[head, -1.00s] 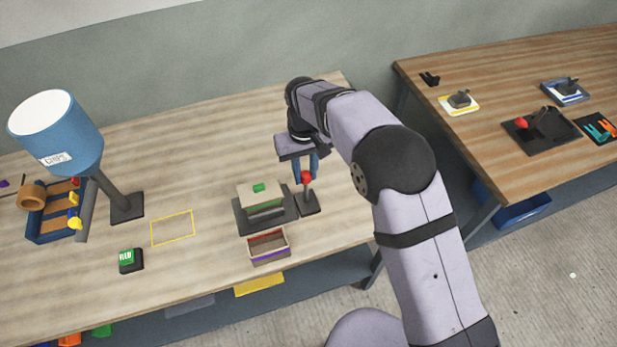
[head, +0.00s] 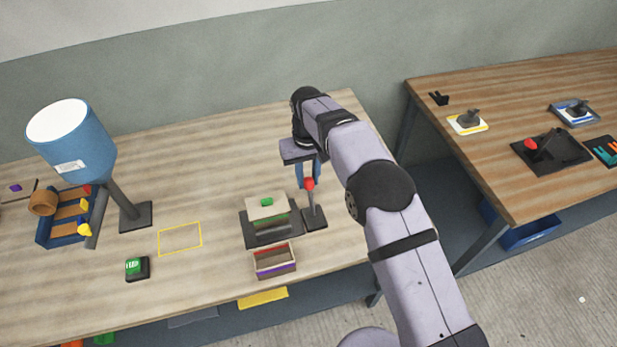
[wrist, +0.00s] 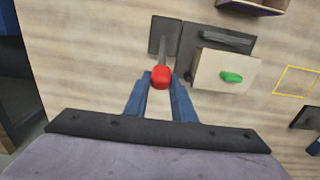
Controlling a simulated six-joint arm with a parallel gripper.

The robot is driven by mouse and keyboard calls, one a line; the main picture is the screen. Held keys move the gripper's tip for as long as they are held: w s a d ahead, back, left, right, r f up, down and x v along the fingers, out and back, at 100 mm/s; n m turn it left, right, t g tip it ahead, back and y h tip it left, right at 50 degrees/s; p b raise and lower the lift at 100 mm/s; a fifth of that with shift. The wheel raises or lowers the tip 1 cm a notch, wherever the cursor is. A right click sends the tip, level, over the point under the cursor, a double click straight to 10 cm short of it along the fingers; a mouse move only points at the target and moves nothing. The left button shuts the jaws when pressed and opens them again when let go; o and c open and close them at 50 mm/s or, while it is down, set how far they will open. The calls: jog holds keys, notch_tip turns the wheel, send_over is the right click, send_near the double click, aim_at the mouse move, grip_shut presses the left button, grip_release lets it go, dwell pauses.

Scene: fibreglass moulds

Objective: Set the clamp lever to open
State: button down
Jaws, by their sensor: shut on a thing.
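The clamp lever has a red knob (head: 309,184) on a grey stem that rises from a dark base plate (head: 315,222). It stands beside the right end of the mould (head: 268,212), a pale box with a green button on a dark plate. My gripper (head: 308,180) is shut on the red knob, with blue fingers on either side of it. In the wrist view the knob (wrist: 161,77) sits between my fingertips (wrist: 160,82), and the stem runs to its plate at the top. The knob hides part of the stem there.
An open box (head: 275,262) lies in front of the mould. A green button block (head: 137,268), a yellow outline (head: 180,239) and a blue hopper (head: 72,140) are to the left. Another red-knobbed lever (head: 531,145) is on the right table (head: 490,185).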

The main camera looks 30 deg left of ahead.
jog(key=shift+w+a+f, duration=0.1)
jog(key=shift+w+a, duration=0.05)
jog(key=c, duration=1.5)
grip_release()
jog(key=shift+f, duration=0.1)
jog(key=shift+w+a+f, duration=0.15)
jog(key=shift+w+a, duration=0.05)
jog(key=shift+s+d+r, duration=0.15)
jog(key=shift+r, duration=0.1)
jog(key=shift+r+b, duration=0.4)
jog(key=shift+r, duration=0.05)
jog(key=shift+r+b, duration=0.8)
jog(key=shift+r, duration=2.25)
